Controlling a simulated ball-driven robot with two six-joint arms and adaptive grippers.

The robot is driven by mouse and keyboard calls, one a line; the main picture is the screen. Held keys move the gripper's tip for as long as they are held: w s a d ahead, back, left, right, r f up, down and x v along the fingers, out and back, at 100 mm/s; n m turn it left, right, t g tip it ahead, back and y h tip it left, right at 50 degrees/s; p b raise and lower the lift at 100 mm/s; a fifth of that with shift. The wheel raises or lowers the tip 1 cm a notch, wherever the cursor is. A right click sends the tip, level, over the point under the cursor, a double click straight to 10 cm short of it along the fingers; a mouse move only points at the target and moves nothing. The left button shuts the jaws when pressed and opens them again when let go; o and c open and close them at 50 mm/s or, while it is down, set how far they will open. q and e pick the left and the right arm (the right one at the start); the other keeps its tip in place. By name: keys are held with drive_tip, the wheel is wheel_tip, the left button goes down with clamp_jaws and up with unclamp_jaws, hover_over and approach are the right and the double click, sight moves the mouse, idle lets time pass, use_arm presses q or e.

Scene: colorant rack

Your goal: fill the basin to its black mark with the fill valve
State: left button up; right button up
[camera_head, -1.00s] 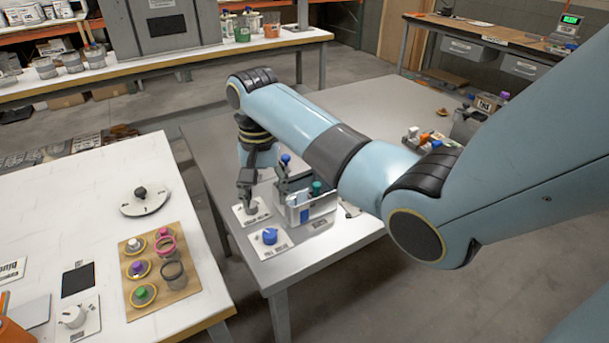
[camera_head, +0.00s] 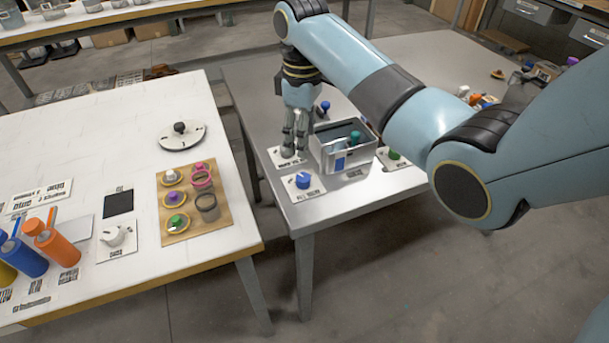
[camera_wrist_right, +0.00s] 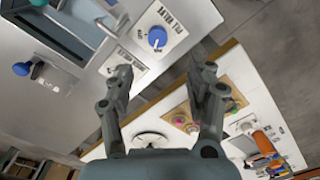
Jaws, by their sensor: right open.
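The basin (camera_head: 372,156) is a grey open box on the grey table; a blue patch shows on its front. Part of it shows at the top left of the right wrist view (camera_wrist_right: 95,38). I cannot make out its black mark or its level. The fill valve (camera_head: 303,180) is a blue knob on a white labelled plate, left of the basin's front; it also shows in the right wrist view (camera_wrist_right: 157,38). My right gripper (camera_head: 294,150) is open and empty, pointing down over another white plate (camera_head: 279,160) behind the fill valve. My left gripper is out of view.
A green knob (camera_head: 394,154) stands right of the basin, and a blue-topped fitting (camera_head: 324,106) behind it. The white table (camera_head: 110,150) at left holds a wooden board (camera_head: 180,226) with pots, a round dial (camera_head: 181,136) and orange and blue bottles. A gap separates the tables.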

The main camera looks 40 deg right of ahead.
sight(303, 177)
drive_tip(key=f+n+b, duration=0.1)
drive_tip(key=f, duration=0.5)
drive_tip(key=f+n+b, duration=0.1)
drive_tip(key=f, duration=0.4)
drive_tip(key=shift+w+f, duration=0.2)
drive_tip(key=shift+f, duration=0.2)
drive_tip(key=shift+c, duration=0.2)
